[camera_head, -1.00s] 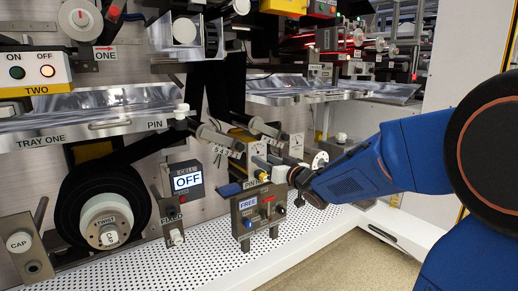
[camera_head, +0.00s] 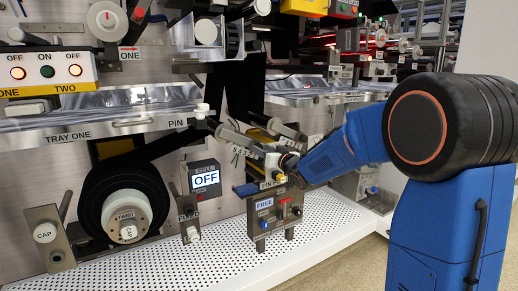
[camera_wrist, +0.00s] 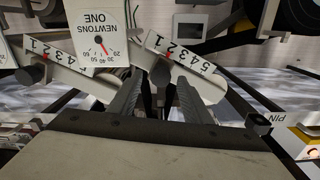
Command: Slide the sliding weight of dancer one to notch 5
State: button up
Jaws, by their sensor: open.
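Two number plates with red marks show in the wrist view: a right one (camera_wrist: 185,58) and a left one (camera_wrist: 58,58), each on a slanted arm. A dark round knob (camera_wrist: 160,74), which looks like the sliding weight, sits at the right plate's inner end, just beyond my fingers. Its exact notch is unclear. A second knob (camera_wrist: 32,75) is on the left arm. In the head view one number strip (camera_head: 243,153) lies under a grey roller (camera_head: 236,137). My gripper (camera_wrist: 160,98) is open, its two fingers apart below the right arm, apparently with nothing held.
A dial marked NEWTONS ONE (camera_wrist: 98,35) is between the two arms. In the head view, a box reading FREE (camera_head: 270,215) stands below my gripper, and a display reads OFF (camera_head: 206,179). Tray one (camera_head: 120,122) juts out at left. The perforated shelf (camera_head: 150,265) has bare room.

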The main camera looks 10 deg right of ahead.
jog(key=shift+x, duration=1.7)
grip_shut()
jog(key=shift+s+a+r, duration=0.35)
jog(key=shift+a+r, duration=0.25)
jog(key=shift+a, duration=0.5)
jog(key=shift+s+a+r, duration=0.4)
jog(key=shift+a+r, duration=0.2)
jog(key=shift+a, duration=0.55)
jog(key=shift+s+a+r, duration=0.35)
jog(key=shift+a+r, duration=0.25)
jog(key=shift+a, duration=0.5)
grip_release()
jog(key=shift+a+r, duration=0.1)
